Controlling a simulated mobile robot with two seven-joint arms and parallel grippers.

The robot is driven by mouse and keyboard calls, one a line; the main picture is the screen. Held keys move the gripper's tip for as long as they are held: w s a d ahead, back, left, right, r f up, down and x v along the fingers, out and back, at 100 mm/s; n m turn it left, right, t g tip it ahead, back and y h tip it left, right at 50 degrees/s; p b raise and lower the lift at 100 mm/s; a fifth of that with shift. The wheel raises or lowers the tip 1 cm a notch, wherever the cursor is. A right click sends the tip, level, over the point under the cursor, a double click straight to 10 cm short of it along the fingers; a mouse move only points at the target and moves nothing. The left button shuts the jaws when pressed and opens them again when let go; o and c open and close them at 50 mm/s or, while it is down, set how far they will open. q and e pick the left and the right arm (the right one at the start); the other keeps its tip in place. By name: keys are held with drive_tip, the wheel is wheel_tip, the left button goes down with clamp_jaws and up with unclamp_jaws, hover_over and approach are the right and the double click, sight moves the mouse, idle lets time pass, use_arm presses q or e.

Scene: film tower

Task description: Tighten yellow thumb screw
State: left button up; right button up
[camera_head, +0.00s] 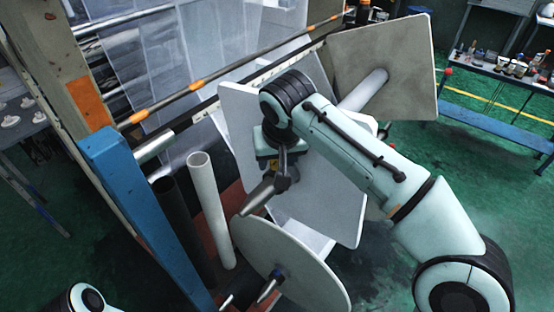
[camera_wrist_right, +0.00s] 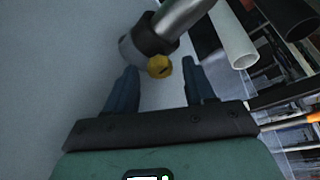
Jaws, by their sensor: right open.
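The yellow thumb screw (camera_wrist_right: 160,67) shows in the right wrist view, on a dark collar (camera_wrist_right: 148,40) around a grey metal shaft (camera_wrist_right: 185,14). My right gripper (camera_wrist_right: 159,68) is open, one finger to each side of the screw, with visible gaps and no clear contact. In the head view the shaft (camera_head: 258,194) sticks out in front of a pale square plate (camera_head: 325,205), beside my right gripper (camera_head: 279,162). The yellow screw cannot be made out in the head view. My left gripper is out of view.
A white tube (camera_head: 209,210) and a dark tube (camera_head: 182,230) stand left of the shaft. A round pale disc (camera_head: 290,265) is below it. A blue post (camera_head: 140,215) stands at the left. A second square plate (camera_head: 385,65) is behind my right arm.

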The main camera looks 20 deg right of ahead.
clamp_jaws()
idle(0.3)
